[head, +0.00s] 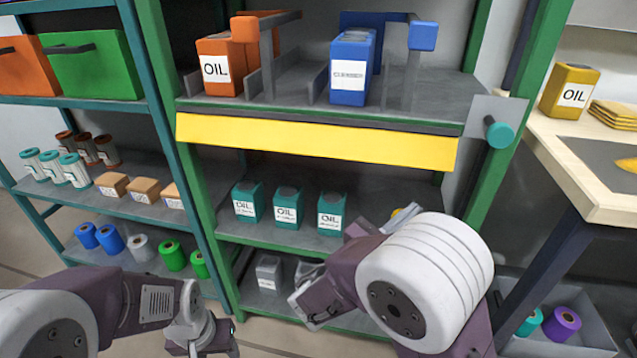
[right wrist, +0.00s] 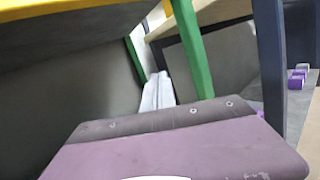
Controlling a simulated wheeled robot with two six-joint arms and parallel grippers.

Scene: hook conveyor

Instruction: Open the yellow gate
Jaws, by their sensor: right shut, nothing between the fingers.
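The yellow gate (head: 315,141) is a long flat panel across the front of the green-framed shelf, just below the upper grey deck. It slopes slightly down to the right. A yellow edge (right wrist: 25,14) at the top left of the right wrist view looks like part of it. My right gripper (head: 304,298) is shut and empty, below the gate in front of the lower shelf. It does not touch the gate, and my forearm hides part of that shelf. My left gripper (head: 205,342) is low at the bottom left, away from the gate; its fingers are unclear.
A teal knob (head: 499,133) sits on a grey plate at the gate's right end. Above the gate stand an orange oil can (head: 219,68) and a blue cleanser can (head: 350,70). Teal oil cans (head: 287,207) stand below. A workbench (head: 570,165) is at right.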

